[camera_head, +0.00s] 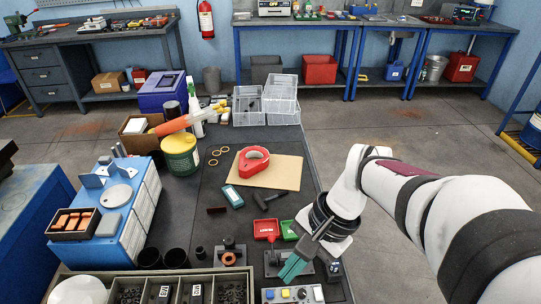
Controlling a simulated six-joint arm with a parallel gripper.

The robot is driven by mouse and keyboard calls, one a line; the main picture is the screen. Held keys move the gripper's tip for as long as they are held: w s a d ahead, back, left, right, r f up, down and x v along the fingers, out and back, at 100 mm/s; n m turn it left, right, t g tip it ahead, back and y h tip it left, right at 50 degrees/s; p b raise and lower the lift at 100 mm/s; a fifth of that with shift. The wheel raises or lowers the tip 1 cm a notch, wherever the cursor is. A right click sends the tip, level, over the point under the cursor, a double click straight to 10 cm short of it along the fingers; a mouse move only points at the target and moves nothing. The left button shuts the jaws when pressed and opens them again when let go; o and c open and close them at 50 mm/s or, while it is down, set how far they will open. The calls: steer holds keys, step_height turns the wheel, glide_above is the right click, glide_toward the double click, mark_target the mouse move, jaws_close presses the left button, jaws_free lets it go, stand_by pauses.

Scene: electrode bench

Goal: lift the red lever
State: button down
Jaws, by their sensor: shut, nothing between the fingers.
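A flat red piece with a pale label (266,229), which appears to be the red lever, is at the front right of the dark bench. A similar green piece (288,230) is just right of it. Both seem to belong to a dark base whose front is partly hidden by my gripper. My gripper (290,272) has teal fingers, which are shut and empty, pointing down and left. It is in front of and to the right of the red piece, apart from it in the picture. Its height above the base is hard to tell.
A control box with coloured buttons (292,294) lies just in front of my gripper. A small fixture with a copper-coloured ring (229,258) stands to the left. A red tape dispenser (254,159) sits on a tan board (285,172) farther back. The bench's right edge is close.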

steer(key=w+d+f+m+y, duration=0.25)
steer(key=w+f, duration=0.25)
steer(key=w, duration=0.6)
steer(key=m+t+y, duration=0.2)
steer(key=m+t, duration=0.1)
steer(key=m, duration=0.2)
glide_toward(272, 248)
steer(key=w+d, duration=0.3)
steer(key=w, duration=0.1)
steer(key=shift+s+r, duration=0.2)
steer(key=shift+s, duration=0.05)
steer(key=shift+g, duration=0.3)
steer(key=x, duration=1)
steer(key=shift+f, duration=0.1)
